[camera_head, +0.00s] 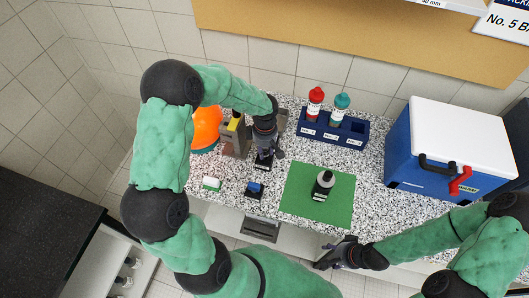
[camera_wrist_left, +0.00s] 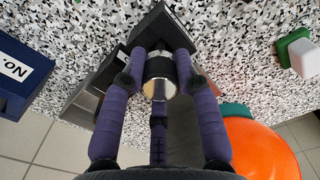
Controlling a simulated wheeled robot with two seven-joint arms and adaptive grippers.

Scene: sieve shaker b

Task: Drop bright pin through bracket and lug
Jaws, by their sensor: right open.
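My left gripper (camera_head: 265,152) points down over a small black block with a white label (camera_head: 264,163) at the middle left of the counter. In the left wrist view its purple fingers (camera_wrist_left: 163,65) close on both sides of a short cylinder with a black collar and a bright metal end, seemingly the bright pin (camera_wrist_left: 159,88). A dark block (camera_wrist_left: 158,27) lies just beyond it. A second black labelled piece with a grey-topped knob (camera_head: 323,182) stands on the green mat. My right gripper (camera_head: 335,254) is open and empty off the front edge. I cannot clearly identify bracket or lug.
A grey upright piece with a yellow top (camera_head: 235,135) and an orange dome (camera_head: 205,128) stand left of my left gripper. A blue bottle rack (camera_head: 333,132) is behind the green mat (camera_head: 293,201). A blue-and-white cooler (camera_head: 440,150) fills the right. A white-and-green block (camera_head: 211,183) sits front left.

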